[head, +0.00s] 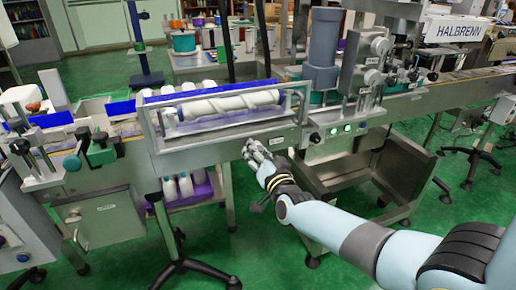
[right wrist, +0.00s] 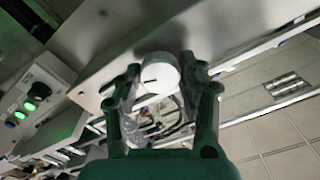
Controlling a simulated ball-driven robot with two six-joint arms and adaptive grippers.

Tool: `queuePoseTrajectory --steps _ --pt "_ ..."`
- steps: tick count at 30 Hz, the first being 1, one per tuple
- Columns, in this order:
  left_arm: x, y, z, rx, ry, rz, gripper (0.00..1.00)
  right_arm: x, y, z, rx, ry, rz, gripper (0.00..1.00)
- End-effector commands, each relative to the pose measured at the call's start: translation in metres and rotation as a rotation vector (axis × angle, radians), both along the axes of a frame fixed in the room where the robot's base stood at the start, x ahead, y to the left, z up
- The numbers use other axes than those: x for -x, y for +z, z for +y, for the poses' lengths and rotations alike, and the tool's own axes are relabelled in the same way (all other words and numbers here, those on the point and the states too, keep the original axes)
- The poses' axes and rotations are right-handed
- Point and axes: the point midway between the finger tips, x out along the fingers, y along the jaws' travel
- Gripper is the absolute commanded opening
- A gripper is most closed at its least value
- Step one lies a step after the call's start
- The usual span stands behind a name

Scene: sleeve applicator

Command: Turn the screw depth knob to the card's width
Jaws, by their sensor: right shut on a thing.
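The knob (right wrist: 158,75) is a round white disc with a dark index line on its face, set by the metal front panel of the machine. My right gripper (right wrist: 160,82) is shut on it, one finger on each side of its rim. In the head view my right gripper (head: 254,150) reaches the front panel below the screw and hides most of the knob. The screw (head: 218,105) is a white spiral roller lying in a metal frame. I cannot make out a readable card or width figure. My left gripper is not in view.
A control box with green lights (head: 347,128) and a black knob (head: 315,138) is right of my gripper. White bottles (head: 186,186) stand in a purple crate below the conveyor. An open metal bin (head: 345,205) is under the machine. Green floor is free in front.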

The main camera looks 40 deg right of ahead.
Motion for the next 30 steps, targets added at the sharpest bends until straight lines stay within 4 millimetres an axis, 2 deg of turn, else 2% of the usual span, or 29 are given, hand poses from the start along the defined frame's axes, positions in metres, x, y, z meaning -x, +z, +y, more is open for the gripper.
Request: queuePoseTrajectory --steps 12,30 --pt "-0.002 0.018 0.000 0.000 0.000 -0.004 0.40 0.001 -0.001 0.001 0.381 0.001 0.099 0.07" --pt "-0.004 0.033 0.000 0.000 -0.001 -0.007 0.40 0.001 -0.002 0.001 0.935 0.004 0.232 0.07"
